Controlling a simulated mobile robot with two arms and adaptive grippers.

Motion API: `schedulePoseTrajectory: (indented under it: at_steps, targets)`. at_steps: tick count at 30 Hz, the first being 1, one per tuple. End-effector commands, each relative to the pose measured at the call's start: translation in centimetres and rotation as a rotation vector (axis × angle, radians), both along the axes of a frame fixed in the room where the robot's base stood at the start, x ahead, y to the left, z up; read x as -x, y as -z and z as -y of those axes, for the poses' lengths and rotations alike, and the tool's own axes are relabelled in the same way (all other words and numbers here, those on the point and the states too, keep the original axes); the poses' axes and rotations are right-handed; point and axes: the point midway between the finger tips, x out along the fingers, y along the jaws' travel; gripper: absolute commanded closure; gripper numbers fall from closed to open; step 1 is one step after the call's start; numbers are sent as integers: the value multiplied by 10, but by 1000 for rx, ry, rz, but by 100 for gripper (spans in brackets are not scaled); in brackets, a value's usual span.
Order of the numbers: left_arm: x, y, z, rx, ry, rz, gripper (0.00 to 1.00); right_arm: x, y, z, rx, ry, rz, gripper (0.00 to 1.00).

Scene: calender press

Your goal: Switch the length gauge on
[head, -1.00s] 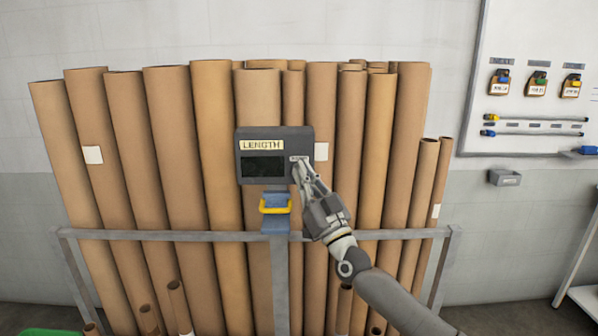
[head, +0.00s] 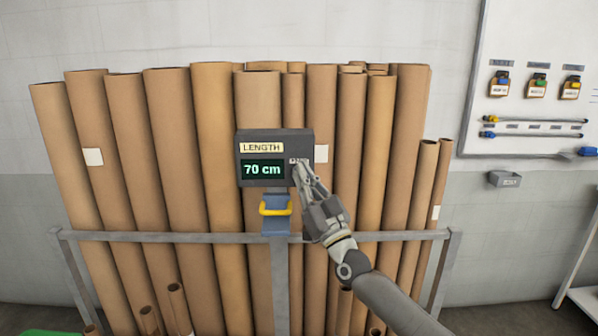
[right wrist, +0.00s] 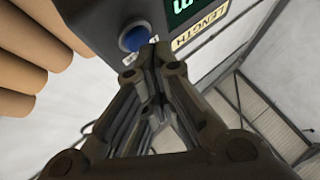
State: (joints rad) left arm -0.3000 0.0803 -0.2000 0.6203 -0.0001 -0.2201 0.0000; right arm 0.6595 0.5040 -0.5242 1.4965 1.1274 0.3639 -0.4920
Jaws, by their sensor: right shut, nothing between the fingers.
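The length gauge (head: 275,144) is a dark grey box on a post in front of the cardboard tubes, with a yellow "LENGTH" label. Its display (head: 263,170) is lit and reads "70 cm" in green. My right gripper (head: 297,168) is shut and empty, its fingertips at the right side of the gauge's front. In the right wrist view the gauge (right wrist: 205,20) fills the top, and a round blue button (right wrist: 133,37) shows right by the closed fingertips (right wrist: 150,50). I cannot tell whether they touch it. My left gripper is not in view.
Tall cardboard tubes (head: 215,130) stand in a grey rail rack (head: 160,236) behind the gauge. A blue holder with a yellow handle (head: 275,209) sits below the gauge. A white board (head: 540,60) with tags and tools hangs on the right wall.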

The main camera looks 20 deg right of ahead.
Motion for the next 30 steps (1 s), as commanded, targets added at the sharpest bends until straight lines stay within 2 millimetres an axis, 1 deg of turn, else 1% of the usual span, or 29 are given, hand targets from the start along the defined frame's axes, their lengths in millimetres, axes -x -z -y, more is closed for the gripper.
schedulePoseTrajectory:
  at_steps: [4,7,12,21,25,30]
  targets:
    - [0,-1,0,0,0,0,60,1,0,0,-1,-1,0,100]
    - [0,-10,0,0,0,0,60,6,-2,-2,-1,-1,-3,100]
    - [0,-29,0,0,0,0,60,23,-4,-7,-1,-1,-2,100]
    - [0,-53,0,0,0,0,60,51,-2,-15,-2,0,-2,100]
    - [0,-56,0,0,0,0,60,57,-1,-17,-2,0,-1,100]
    - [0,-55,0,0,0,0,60,58,1,-17,-2,0,1,100]
